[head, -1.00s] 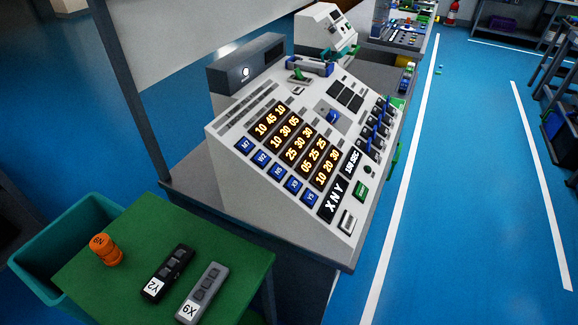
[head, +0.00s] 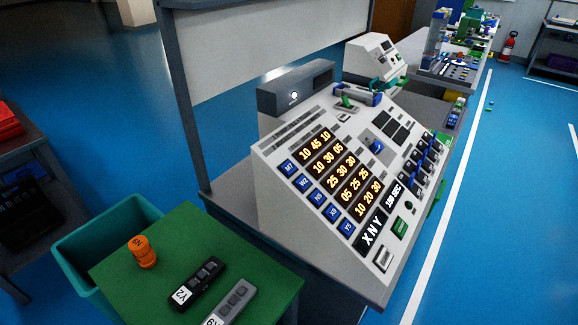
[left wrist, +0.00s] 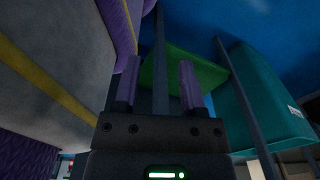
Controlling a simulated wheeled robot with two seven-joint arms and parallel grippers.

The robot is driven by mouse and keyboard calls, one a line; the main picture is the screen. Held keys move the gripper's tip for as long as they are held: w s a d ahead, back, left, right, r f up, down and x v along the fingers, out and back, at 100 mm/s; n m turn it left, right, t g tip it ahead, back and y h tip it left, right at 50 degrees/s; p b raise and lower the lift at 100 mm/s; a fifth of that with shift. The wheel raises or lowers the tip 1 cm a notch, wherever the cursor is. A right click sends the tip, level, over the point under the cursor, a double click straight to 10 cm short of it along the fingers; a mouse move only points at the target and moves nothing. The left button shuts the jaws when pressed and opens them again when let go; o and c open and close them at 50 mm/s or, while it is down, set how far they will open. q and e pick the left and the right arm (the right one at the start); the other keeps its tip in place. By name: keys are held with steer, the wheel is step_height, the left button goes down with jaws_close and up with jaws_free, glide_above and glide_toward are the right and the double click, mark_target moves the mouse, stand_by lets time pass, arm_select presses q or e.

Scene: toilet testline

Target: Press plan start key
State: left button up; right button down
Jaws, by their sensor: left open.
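The grey sloped control console (head: 272,172) stands on a bench in the middle of the head view. It carries orange number displays (head: 340,172), a column of blue keys labelled M7, W2, N5, X9 and Y5 (head: 318,197), a green key (head: 401,227) and a pale rectangular key (head: 384,259) near its lower right corner. I cannot tell which key is the plan start key. My left gripper (left wrist: 158,88) shows only in the left wrist view, open and empty, with two purple fingers apart. It touches nothing that I can see. My right gripper is not in view.
A green-topped stand (head: 215,235) at the lower left holds an orange knob (head: 142,252), a black remote (head: 198,284) and a grey remote (head: 232,303). A teal bin (head: 75,247) is beside it. Blue floor is free on the right.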

arm_select(q)
jaws_close()
stand_by(0.3)
steer(key=shift+d, duration=0.15)
stand_by(1.1)
